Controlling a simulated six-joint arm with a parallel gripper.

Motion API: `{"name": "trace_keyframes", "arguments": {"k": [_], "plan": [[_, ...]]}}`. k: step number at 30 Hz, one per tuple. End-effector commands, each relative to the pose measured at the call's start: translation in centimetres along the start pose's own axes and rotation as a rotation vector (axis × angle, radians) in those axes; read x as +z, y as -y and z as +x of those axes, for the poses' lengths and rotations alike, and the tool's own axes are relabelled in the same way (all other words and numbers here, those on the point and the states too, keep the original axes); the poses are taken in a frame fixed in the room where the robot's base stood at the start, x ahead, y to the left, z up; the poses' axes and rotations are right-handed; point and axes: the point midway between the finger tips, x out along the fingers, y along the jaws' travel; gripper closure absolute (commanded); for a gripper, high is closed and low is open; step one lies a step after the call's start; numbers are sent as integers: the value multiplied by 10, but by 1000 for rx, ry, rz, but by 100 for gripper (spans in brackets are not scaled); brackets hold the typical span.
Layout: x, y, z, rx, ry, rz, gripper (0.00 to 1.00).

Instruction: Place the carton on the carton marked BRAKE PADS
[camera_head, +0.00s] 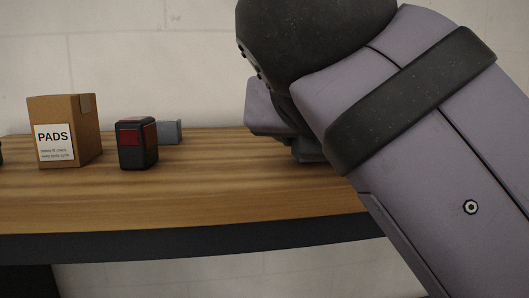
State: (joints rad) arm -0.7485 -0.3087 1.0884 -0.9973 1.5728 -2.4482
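A brown cardboard carton (88,125) stands upright on the left part of the table. Its white front label reads PADS in large letters, with smaller lines below that I cannot read; the word BRAKE does not show. No second carton can be made out. My arm fills the right side of the view, and its end is mostly hidden behind its own links. A dark grey part shows low under the arm near the tabletop, to the right of the carton. I cannot tell whether it is a finger or a held thing.
A wooden table (210,193) with a dark front edge runs across the view. A black box with red panels (138,144) stands right of the carton, and a small grey block (170,132) sits behind it. Bare tabletop lies between these and my arm. A dark object is cut off at the left edge.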

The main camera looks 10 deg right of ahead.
Motion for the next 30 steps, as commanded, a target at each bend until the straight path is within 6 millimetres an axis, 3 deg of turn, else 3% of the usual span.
{"name": "trace_keyframes", "arguments": {"k": [14, 15, 17, 30], "plan": [[-6, 0, 2, 0, 1, 1, 60], [-6, 0, 2, 0, 0, 0, 35], [-5, 0, 2, 0, 0, 0, 20], [-5, 0, 0, 1, 0, -1, 18]]}}
